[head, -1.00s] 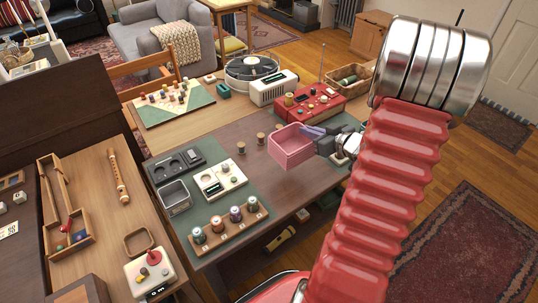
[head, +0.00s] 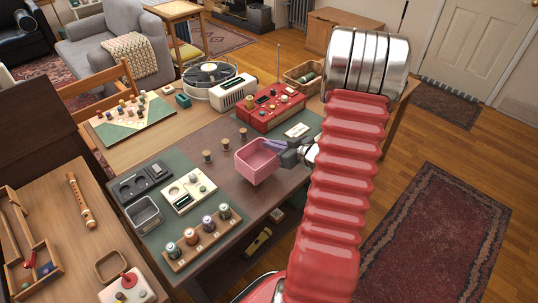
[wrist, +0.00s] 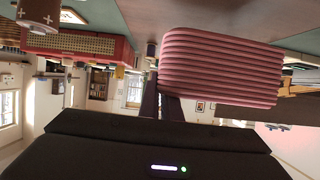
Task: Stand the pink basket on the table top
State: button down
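The pink basket (head: 257,166) is upright over the front middle of the table top (head: 219,182). My gripper (head: 284,149) is at its right side, with its fingers shut on the basket's wall near the rim. In the wrist view, which is upside down, the ribbed side of the basket (wrist: 220,65) fills the upper right, with the dark fingers (wrist: 160,100) against it. I cannot tell whether the basket's base touches the table or hangs just above it.
Bare dark table surface lies around the basket.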

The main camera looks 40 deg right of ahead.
aim_at(263, 150)
jog(key=shift+f, duration=0.1)
jog(key=shift+f, duration=1.95)
jog(key=shift+f, duration=0.1)
jog(key=c, duration=2)
grip_release()
jog(key=shift+s, duration=0.1)
jog(key=v, duration=1.2)
